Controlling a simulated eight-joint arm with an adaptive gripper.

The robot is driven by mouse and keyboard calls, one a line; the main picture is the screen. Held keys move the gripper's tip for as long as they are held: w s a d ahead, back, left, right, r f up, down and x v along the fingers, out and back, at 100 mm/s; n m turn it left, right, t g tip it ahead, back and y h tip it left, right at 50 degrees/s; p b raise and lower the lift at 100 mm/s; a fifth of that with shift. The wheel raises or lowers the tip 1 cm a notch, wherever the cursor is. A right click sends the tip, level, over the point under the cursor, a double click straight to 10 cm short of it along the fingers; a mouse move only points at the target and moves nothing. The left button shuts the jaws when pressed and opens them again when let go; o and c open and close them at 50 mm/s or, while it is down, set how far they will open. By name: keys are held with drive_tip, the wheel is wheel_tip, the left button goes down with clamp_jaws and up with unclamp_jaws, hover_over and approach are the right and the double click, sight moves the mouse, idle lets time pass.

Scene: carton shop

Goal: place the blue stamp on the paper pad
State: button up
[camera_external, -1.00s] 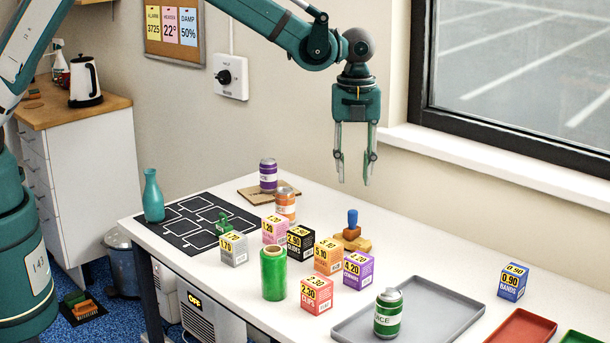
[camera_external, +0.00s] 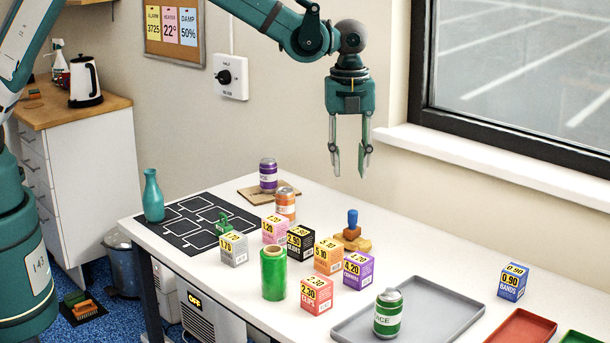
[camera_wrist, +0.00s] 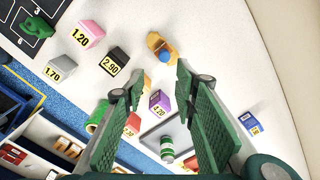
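The blue stamp (camera_external: 352,219) has a blue handle and stands upright among tan, wood-coloured pieces (camera_external: 358,243) behind the cartons. In the wrist view the blue handle (camera_wrist: 166,57) shows between my fingers, beyond their tips. My gripper (camera_external: 349,172) is open and empty, pointing down, well above the table near the stamp. I cannot make out a plain paper pad for certain. A flat brown board (camera_external: 250,196) lies at the back left with a purple can (camera_external: 268,175) on it.
Several price-marked cartons, including a purple one (camera_external: 358,271) and an orange one (camera_external: 328,257), crowd in front of the stamp. A green roll (camera_external: 273,273) stands there too. A grey tray (camera_external: 440,313) holds a green can (camera_external: 388,314).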

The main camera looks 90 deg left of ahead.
drive_tip(key=s+d+r+n+t, duration=0.2)
drive_tip(key=s+d+r+n, duration=0.2)
drive_tip(key=s+r, duration=0.65)
drive_tip(key=s+d+r+n+t, duration=0.1)
drive_tip(key=s+d+r+n, duration=0.25)
drive_tip(key=s+r, duration=0.7)
drive_tip(key=s+d+f+n+t, duration=0.2)
drive_tip(key=s+n, duration=0.3)
drive_tip(key=s, duration=0.8)
drive_tip(key=s+d+f+n+t, duration=0.2)
drive_tip(key=s+n, duration=0.3)
drive_tip(key=s, duration=0.9)
drive_tip(key=shift+s+d, duration=0.15)
drive_tip(key=shift+d, duration=0.15)
